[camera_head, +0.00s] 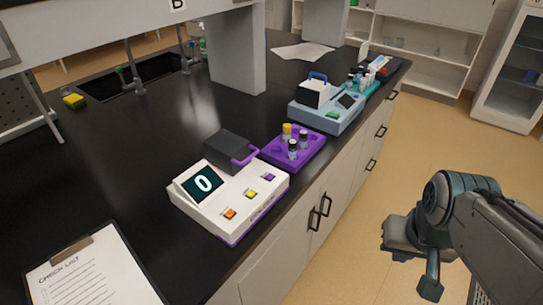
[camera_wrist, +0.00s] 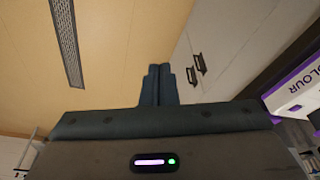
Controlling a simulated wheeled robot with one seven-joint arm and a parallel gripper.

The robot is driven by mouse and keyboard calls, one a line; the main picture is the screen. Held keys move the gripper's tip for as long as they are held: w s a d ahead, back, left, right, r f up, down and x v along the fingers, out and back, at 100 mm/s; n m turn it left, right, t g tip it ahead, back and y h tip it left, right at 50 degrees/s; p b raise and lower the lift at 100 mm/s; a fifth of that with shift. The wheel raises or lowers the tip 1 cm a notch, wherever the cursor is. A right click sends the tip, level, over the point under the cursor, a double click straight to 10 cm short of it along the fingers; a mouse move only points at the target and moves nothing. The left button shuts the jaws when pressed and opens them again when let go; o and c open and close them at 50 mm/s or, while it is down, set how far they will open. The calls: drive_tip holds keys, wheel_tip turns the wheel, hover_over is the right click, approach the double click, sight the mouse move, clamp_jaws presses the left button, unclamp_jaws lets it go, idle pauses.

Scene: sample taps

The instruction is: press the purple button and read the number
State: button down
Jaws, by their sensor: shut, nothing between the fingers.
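The purple button (camera_head: 269,177) is on the front right of a white instrument with a purple base (camera_head: 233,213). A yellow button (camera_head: 251,194) and an orange button (camera_head: 230,213) sit to its left. The instrument's dark screen (camera_head: 202,184) shows the number 0. Its dark grey lid (camera_head: 230,149) with a purple handle is down. My gripper is shut and empty in the wrist view (camera_wrist: 160,72), pointing past the cabinet front. In the head view my arm is at the right, off the bench and well apart from the instrument. The instrument's edge also shows in the wrist view (camera_wrist: 292,92).
A purple rack (camera_head: 313,152) with several vials stands right behind the instrument. A light blue device (camera_head: 326,119) is farther back. A clipboard (camera_head: 93,270) lies at the front left. The floor (camera_head: 360,235) between my arm and the cabinets is clear.

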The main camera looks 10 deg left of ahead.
wheel_tip(320, 180, up, 7)
drive_tip(key=m+t+y+p, duration=0.3)
drive_tip(key=m+y+p, duration=0.4)
drive_tip(key=m+p, duration=0.7)
hover_over(270, 177)
drive_tip(key=b, duration=0.3)
drive_tip(key=m, duration=0.3)
drive_tip(key=shift+s+d+r, duration=0.15)
drive_tip(key=shift+d+r, duration=0.05)
drive_tip(key=shift+d, duration=0.2)
drive_tip(key=shift+f, duration=0.1)
wheel_tip(270, 177, down, 9)
drive_tip(key=b, duration=0.8)
drive_tip(key=shift+r+b, duration=0.2)
drive_tip(key=shift+b, duration=0.1)
drive_tip(key=shift+f, duration=0.1)
drive_tip(key=shift+f+b, duration=0.3)
drive_tip(key=shift+b, duration=0.15)
